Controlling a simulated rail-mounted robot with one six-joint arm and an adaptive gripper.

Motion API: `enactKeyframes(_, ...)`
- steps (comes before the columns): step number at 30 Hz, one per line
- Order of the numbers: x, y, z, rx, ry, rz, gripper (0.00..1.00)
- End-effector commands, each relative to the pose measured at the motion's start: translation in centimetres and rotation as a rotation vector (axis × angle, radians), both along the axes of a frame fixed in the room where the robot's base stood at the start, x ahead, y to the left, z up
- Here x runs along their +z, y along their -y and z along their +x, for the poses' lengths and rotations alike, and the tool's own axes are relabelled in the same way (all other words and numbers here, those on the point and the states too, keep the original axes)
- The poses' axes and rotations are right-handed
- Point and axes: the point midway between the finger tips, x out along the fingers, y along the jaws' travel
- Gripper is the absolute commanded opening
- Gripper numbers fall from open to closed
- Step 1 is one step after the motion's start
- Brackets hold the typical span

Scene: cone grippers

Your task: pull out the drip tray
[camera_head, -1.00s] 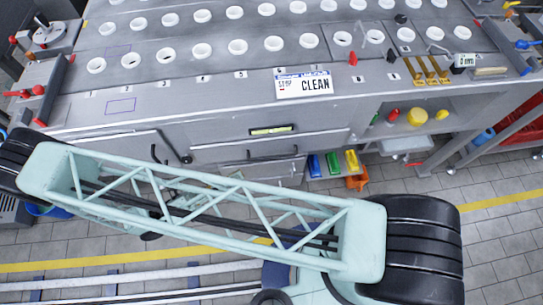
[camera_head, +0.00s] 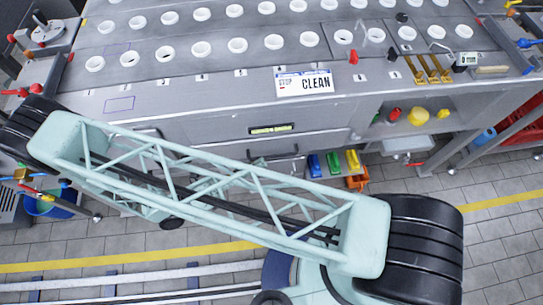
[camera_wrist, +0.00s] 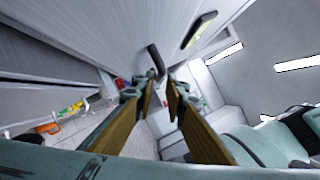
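My gripper (camera_wrist: 161,84) is open in the wrist view, with two brown-padded fingers spread apart and nothing between them. A black bar handle (camera_wrist: 155,60) on the grey cabinet front lies just beyond the fingertips; I cannot tell whether they touch it. In the head view, a grey drawer front (camera_head: 315,132) with a yellow-green label (camera_head: 270,129) is in the bench, with a black handle (camera_head: 274,157) below it, partly hidden by my arm. No part is clearly readable as the drip tray.
The bench top carries rows of white rings and a CLEAN sign (camera_head: 303,82). Coloured bins (camera_head: 333,163) and a white tray (camera_head: 405,144) sit low at the right. A blue bucket (camera_head: 50,204) stands at the left. The tiled floor in front is mostly clear.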

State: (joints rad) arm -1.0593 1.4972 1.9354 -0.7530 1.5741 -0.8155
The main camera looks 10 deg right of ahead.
Motion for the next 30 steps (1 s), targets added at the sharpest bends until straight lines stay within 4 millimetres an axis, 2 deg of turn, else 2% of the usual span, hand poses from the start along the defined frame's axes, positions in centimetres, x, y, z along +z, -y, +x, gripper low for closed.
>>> enactKeyframes(6,0.6,2.6,0.7,-0.002,-0.001,0.000,0.12)
enactKeyframes(12,0.9,4.2,1.1,-0.002,-0.001,0.000,0.12)
enactKeyframes(18,1.1,5.0,1.3,0.000,0.000,0.000,0.12)
enactKeyframes(28,1.2,5.1,1.4,0.000,0.000,0.000,0.12)
enactKeyframes(30,1.1,5.1,1.4,0.000,0.000,0.000,0.08)
